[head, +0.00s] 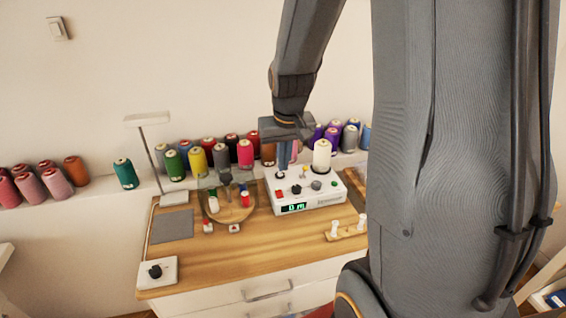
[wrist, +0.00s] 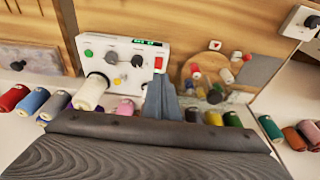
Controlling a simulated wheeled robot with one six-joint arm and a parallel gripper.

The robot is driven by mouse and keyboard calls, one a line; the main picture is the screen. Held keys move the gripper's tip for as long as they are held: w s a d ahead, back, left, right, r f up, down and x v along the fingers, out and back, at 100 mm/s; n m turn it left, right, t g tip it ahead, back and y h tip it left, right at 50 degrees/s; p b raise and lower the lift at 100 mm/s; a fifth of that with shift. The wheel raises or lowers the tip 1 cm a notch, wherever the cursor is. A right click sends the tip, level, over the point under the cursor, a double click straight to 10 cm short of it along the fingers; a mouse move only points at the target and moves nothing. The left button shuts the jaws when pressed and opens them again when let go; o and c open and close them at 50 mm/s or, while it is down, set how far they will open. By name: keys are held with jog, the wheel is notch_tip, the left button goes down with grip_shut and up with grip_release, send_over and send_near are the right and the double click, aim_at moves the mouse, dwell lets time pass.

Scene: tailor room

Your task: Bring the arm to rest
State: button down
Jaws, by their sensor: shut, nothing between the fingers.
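My arm comes down from the top of the head view and ends in my gripper (head: 285,166). The gripper points down just behind the white control box (head: 325,196), close to its back left corner. Its fingers are together with nothing between them. In the wrist view the closed fingers (wrist: 161,90) show beside the box's edge. A white thread cone (head: 322,155) stands on the box, to the right of the fingers. I cannot tell whether the fingers touch the box.
A round wooden tray (head: 236,213) with small spools lies left of the box. A lamp (head: 148,122) and a dial box (head: 156,271) stand further left. Several thread cones line the ledge behind. A wooden spool holder (head: 346,234) lies front right. The front tabletop is clear.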

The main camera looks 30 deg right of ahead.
jog(key=s+a+f+n+g+b, duration=0.1)
jog(key=s+a+f+n+b, duration=0.1)
jog(key=s+a, duration=0.7)
jog(key=s+f+b, duration=0.1)
jog(key=s+f, duration=0.1)
jog(key=s, duration=0.1)
jog(key=shift+s+a+y, duration=0.15)
jog(key=shift+a+y, duration=0.15)
jog(key=shift+a, duration=0.1)
